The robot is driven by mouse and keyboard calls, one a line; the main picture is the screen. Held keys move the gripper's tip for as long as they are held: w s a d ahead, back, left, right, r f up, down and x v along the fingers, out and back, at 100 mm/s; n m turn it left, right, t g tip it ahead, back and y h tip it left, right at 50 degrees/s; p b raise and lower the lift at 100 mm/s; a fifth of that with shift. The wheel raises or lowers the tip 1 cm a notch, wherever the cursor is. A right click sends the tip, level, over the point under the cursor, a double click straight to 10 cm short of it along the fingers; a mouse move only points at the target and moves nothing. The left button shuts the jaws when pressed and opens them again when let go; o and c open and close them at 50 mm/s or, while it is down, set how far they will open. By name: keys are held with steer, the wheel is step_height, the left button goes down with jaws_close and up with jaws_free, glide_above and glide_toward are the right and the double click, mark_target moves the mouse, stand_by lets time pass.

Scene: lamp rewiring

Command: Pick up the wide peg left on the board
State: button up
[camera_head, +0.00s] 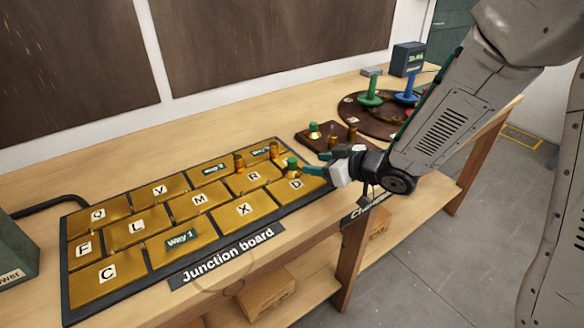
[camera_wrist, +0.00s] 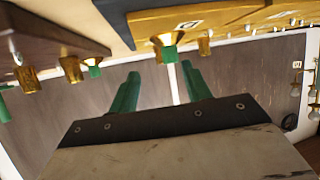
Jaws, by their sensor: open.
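A peg with a wide brass base and a green top (camera_head: 292,164) stands on the junction board (camera_head: 212,238) near plate D, at the board's right end. It also shows in the wrist view (camera_wrist: 168,52), ahead of the gap between the fingers. My gripper (camera_head: 309,170) is open, its green fingers just right of this peg. In the wrist view, my gripper (camera_wrist: 161,70) has nothing between its fingers. Two plain brass pegs, one left (camera_head: 239,163) and one farther back (camera_head: 274,150), also stand on the board.
A small dark tray (camera_head: 310,143) behind my gripper holds another green-topped peg (camera_head: 314,130) and brass pegs. A round dark base with green (camera_head: 370,88) and blue (camera_head: 407,90) spools stands farther back. A dark green box (camera_head: 14,255) is at the left edge.

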mark_target(296, 164)
steer(key=shift+w+a+f+y, duration=0.2)
steer(key=shift+a+f+y, duration=0.1)
steer(key=shift+a, duration=0.3)
steer(key=shift+w+a+f+y, duration=0.2)
steer(key=shift+a+f, duration=0.1)
steer(key=shift+a, duration=0.3)
steer(key=x, duration=0.5)
steer(key=shift+w+a, duration=0.15)
steer(key=shift+a, duration=0.3)
jaws_close()
